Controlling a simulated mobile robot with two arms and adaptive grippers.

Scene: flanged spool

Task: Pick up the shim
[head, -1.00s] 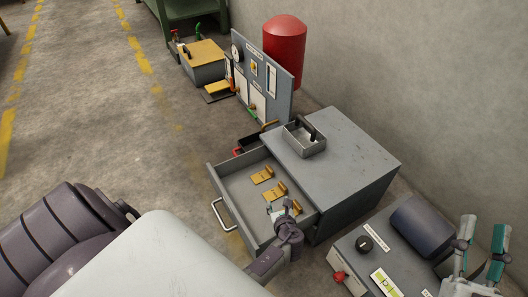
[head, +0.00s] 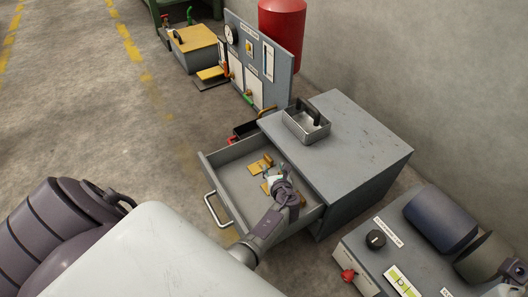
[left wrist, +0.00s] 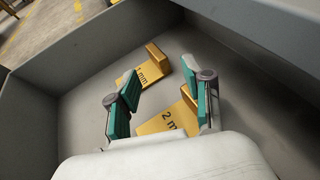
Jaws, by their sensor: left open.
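Brass-coloured L-shaped shims lie in the open grey drawer (head: 232,181). In the head view one shim (head: 261,164) lies clear toward the back, and another (head: 266,186) is partly covered by my left gripper (head: 278,182). In the left wrist view, a shim marked in mm (left wrist: 146,67), its digit unclear, lies ahead of the fingertips. A shim marked "2 mm" (left wrist: 172,123) lies between and below the fingers of my left gripper (left wrist: 160,78). This gripper is open and empty, over the drawer. Only a sliver of my right gripper (head: 514,270) shows at the right edge.
The drawer's walls surround the shims, and the grey cabinet (head: 365,150) rises beside it. A small grey tray (head: 307,128) with a dark handle stands on top. A box with a black knob (head: 376,239) stands at lower right.

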